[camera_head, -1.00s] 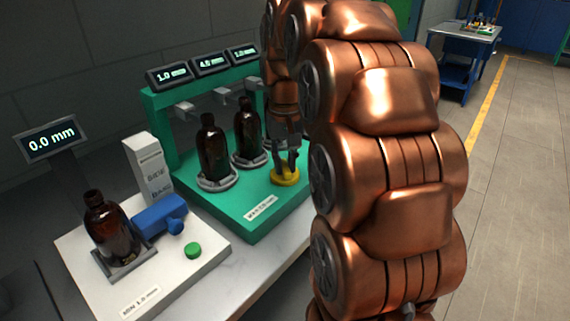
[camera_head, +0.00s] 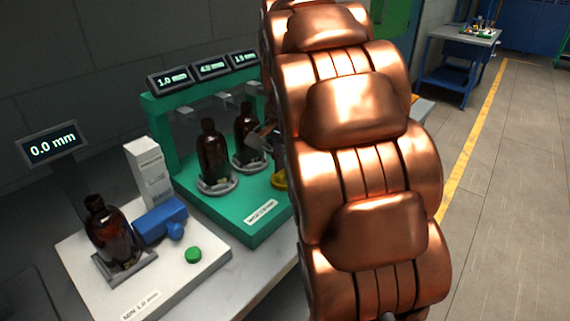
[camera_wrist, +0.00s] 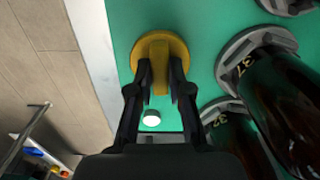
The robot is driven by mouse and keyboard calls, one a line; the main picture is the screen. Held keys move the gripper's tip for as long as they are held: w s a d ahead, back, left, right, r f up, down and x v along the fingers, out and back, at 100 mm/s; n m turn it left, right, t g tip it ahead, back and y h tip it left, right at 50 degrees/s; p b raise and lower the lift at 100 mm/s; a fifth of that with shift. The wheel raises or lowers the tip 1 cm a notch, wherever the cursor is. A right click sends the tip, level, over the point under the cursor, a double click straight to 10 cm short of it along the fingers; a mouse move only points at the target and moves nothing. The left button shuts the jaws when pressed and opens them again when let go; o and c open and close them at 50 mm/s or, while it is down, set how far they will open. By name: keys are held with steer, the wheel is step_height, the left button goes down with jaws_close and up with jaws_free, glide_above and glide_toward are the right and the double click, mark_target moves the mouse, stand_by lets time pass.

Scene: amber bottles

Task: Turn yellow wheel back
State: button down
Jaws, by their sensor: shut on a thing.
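The yellow wheel (camera_wrist: 159,52) is a round knob with a raised bar, set on the green base plate (camera_wrist: 120,14). In the wrist view my gripper (camera_wrist: 160,72) has one black finger on each side of the bar and is shut on it. In the head view the yellow wheel (camera_head: 279,181) is mostly hidden behind my copper arm, and only a small part of my gripper shows. The green stand carries amber bottles on grey numbered collars; two bottles show in the head view (camera_head: 213,158) (camera_head: 244,138).
Dark bottles (camera_wrist: 290,105) stand close to the right of my gripper in the wrist view. At the left, a white base (camera_head: 190,272) holds another amber bottle (camera_head: 112,236), a blue part (camera_head: 160,220) and a green button (camera_head: 193,255). Its display (camera_head: 52,146) reads 0.0 mm.

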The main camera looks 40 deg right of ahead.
steer(key=shift+m, duration=0.5)
steer(key=c, duration=1.1)
jaws_free()
steer(key=shift+r, duration=6)
